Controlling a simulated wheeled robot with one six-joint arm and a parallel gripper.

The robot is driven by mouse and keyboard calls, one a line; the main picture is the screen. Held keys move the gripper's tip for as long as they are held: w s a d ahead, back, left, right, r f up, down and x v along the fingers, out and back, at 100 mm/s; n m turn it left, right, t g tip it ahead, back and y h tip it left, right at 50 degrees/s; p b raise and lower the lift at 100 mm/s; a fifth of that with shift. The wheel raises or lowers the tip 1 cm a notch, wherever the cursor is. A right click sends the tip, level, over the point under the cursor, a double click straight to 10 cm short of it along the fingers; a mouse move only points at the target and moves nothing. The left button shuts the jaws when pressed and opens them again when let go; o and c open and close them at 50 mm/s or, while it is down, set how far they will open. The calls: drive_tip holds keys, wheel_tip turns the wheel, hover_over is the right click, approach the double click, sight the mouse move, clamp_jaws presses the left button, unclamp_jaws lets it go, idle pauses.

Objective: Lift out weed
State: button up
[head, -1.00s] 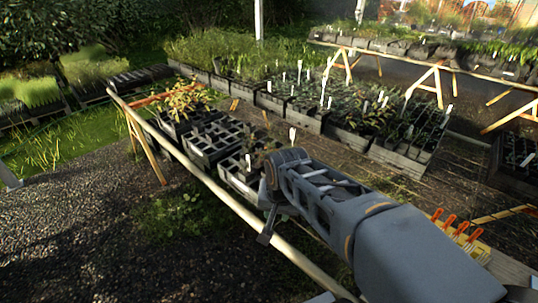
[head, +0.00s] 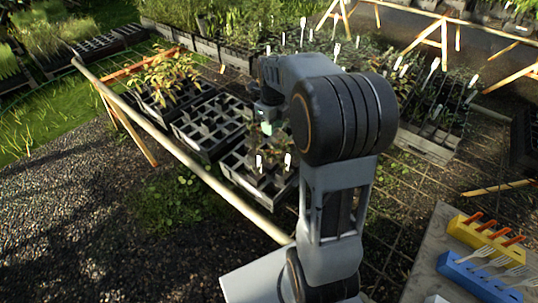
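A black cell tray (head: 236,168) stands on the bench in the middle, with white labels (head: 288,161) and some small dark green plants (head: 272,149) in its cells. I cannot tell which of these plants is the weed. My gripper (head: 267,128) points down over the far part of this tray, close to the plants. My own arm hides part of the tray and plants to the right. The fingertips are too small and dark to show whether they are open or shut, or whether they touch a plant.
An emptier cell tray (head: 205,125) and a tray of leafy seedlings (head: 172,78) stand to the left. A wooden rail (head: 175,148) runs along the bench front. Yellow (head: 470,236) and blue (head: 478,277) tool holders sit at the lower right. Planted crates fill the back.

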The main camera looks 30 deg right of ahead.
hover_over(272, 151)
wheel_tip(272, 151, down, 6)
drive_tip(key=shift+d+f, duration=0.15)
drive_tip(key=shift+f, duration=2.8)
drive_tip(key=shift+c, duration=0.5)
clamp_jaws()
